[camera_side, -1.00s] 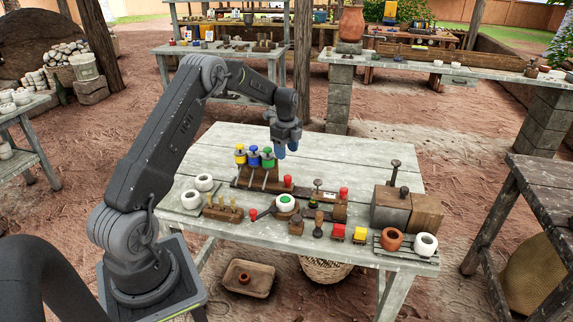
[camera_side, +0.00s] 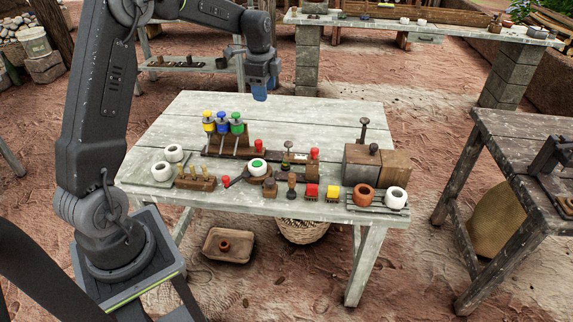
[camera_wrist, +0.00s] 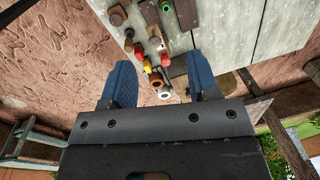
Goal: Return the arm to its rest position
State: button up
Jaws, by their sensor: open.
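My gripper (camera_side: 260,90) hangs in the air above the back part of the weathered work table (camera_side: 300,108), pointing down. In the wrist view the two blue fingers of my gripper (camera_wrist: 164,84) are spread wide apart with nothing held between them. The table and its small objects show beyond the fingers, well clear of them. My arm rises from its base at the left and bends over towards the table.
The table holds yellow, blue and green-topped pieces (camera_side: 222,124), a white pot with a green centre (camera_side: 257,167), a dark box (camera_side: 361,165), a brown pot (camera_side: 364,196) and a white pot (camera_side: 395,197). A darker table (camera_side: 500,135) stands right. The table's back is clear.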

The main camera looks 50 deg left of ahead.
jog(key=s+d+r+n+t, duration=0.1)
jog(key=s+d+r+n, duration=0.2)
jog(key=s+d+r, duration=0.4)
jog(key=s+d+r+n+t, duration=0.25)
jog(key=s+d, duration=0.25)
jog(key=d, duration=0.3)
jog(key=s+d+f+n+t, duration=0.1)
jog(key=s+d+n, duration=0.4)
jog(key=s, duration=0.9)
jog(key=d, duration=0.2)
jog(key=shift+d+f+h, duration=0.3)
jog(key=shift+d+f, duration=0.05)
jog(key=shift+f, duration=0.05)
